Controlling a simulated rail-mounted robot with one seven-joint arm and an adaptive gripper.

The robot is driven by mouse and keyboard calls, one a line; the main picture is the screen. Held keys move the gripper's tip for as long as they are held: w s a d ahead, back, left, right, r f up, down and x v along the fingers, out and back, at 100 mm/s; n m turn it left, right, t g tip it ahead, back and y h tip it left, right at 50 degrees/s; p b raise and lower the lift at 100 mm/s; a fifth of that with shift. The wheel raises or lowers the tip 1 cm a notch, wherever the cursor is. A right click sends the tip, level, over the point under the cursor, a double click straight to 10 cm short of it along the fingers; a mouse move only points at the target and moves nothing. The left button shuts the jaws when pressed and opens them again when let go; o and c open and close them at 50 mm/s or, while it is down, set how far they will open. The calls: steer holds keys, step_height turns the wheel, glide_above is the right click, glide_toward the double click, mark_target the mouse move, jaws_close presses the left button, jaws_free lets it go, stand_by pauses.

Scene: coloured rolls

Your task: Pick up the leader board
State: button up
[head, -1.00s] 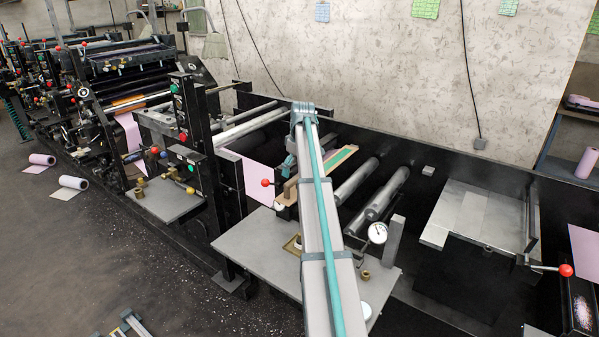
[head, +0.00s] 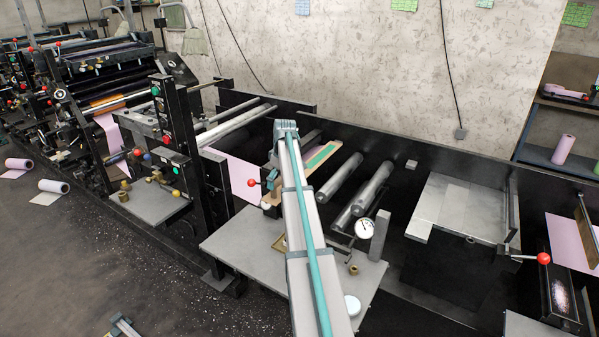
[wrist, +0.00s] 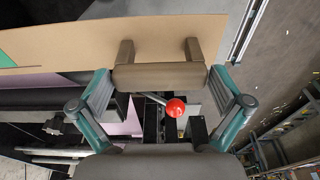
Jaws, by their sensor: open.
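The leader board appears to be the tan board (wrist: 110,42) with a green patch and a brown handle (wrist: 160,77) on two posts. In the head view the tan board with its green strip (head: 322,156) lies on the machine, just right of my arm's end. My gripper (wrist: 160,82) is open, with the handle lying between its two fingertips. The handle nearly fills the gap; whether the fingers touch it I cannot tell. In the head view my arm hides part of the board's near end and most of the gripper.
A red-knobbed lever (head: 252,182) stands close to my gripper; its red ball (wrist: 175,107) shows below the handle. Grey rollers (head: 342,178) and a dial gauge (head: 365,228) are to the right. A pink sheet (head: 235,175) lies left. A grey plate (head: 232,240) is in front.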

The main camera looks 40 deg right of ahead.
steer(key=shift+w+f, duration=0.2)
steer(key=shift+f, duration=1.05)
steer(key=c, duration=0.9)
steer(key=shift+r, duration=0.2)
